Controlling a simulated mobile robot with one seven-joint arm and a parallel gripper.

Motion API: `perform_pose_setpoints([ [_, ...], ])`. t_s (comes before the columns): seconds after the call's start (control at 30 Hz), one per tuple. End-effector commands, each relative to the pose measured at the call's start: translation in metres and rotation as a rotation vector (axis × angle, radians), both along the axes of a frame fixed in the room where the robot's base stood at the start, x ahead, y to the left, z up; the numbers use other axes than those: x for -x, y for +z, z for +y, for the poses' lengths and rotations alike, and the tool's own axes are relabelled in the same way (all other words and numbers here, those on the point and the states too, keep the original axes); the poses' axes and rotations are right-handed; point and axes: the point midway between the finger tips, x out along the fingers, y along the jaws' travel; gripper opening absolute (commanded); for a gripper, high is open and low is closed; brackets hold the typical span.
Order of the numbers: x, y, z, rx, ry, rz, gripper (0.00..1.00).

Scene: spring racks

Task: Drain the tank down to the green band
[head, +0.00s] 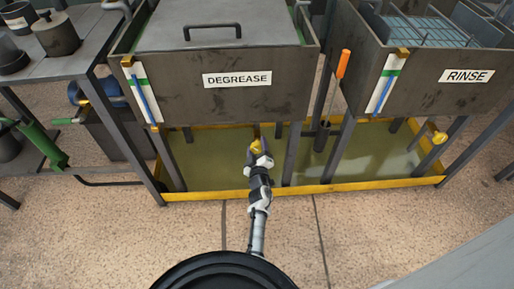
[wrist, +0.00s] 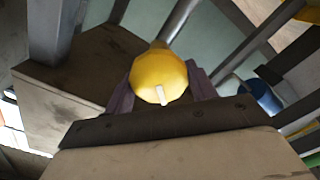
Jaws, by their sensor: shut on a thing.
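The tank labelled DEGREASE (head: 280,100) stands at the middle left in the head view, with a lid on top. A white gauge strip (head: 150,106) on its left front carries a green band (head: 139,81) and a blue column; the column's top seems near or slightly above the band, but it is small. Below the tank is a yellow valve knob (head: 255,146). My gripper (head: 258,158) is shut on this knob. In the wrist view the yellow knob (wrist: 160,78), with a pale mark on its face, sits between my fingers.
The RINSE tank (head: 425,90) stands at the right with its own gauge (head: 384,86) and yellow knob (head: 439,138). A yellow-rimmed tray (head: 310,189) with greenish liquid lies below both. An orange-handled tool (head: 343,63) stands between the tanks. Metal legs flank my arm.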

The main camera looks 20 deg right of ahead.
Motion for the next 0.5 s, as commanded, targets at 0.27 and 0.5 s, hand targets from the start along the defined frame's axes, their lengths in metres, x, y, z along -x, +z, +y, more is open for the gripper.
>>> perform_pose_setpoints([
  [0.27, -0.0013, 0.0023, -0.0002, 0.001, 0.001, -0.003, 0.59],
  [0.5, -0.0007, 0.0012, -0.0001, 0.000, 0.001, -0.002, 0.78],
])
